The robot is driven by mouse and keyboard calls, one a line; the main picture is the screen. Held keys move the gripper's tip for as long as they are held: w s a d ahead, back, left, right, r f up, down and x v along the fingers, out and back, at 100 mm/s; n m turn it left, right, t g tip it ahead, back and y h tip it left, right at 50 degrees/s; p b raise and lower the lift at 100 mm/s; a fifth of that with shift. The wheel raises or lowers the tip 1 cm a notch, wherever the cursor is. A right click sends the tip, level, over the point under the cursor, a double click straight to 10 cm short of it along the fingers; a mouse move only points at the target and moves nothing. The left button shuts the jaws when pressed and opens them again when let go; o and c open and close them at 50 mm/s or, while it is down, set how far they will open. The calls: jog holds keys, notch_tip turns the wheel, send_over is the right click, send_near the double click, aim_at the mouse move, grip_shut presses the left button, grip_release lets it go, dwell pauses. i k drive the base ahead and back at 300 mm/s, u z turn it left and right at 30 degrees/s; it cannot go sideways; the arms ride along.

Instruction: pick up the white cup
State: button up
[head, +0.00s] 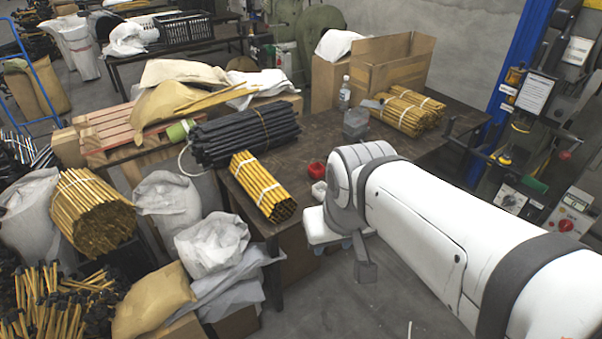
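A small white object (319,189), likely the white cup, shows near the front edge of the dark table (290,150), just in front of a red round object (316,170). It is partly crowded by my white arm at its right, so its full shape is hard to see. My gripper (365,268) shows only in part, as a grey piece hanging below my wrist in front of the table. It is lower and to the right of the white object, apart from it in the picture. Whether it is open or holds anything is hidden.
A yellow rod bundle (262,187) and a black rod bundle (243,136) lie left of the white object. A grey block (356,123), a clear bottle (345,93), more yellow rods (408,110) and a cardboard box (391,62) stand behind. Machine controls (570,212) are at right.

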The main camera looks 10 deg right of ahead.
aim_at(319, 189)
jog(key=z, duration=0.05)
jog(key=i, duration=1)
jog(key=u, duration=0.05)
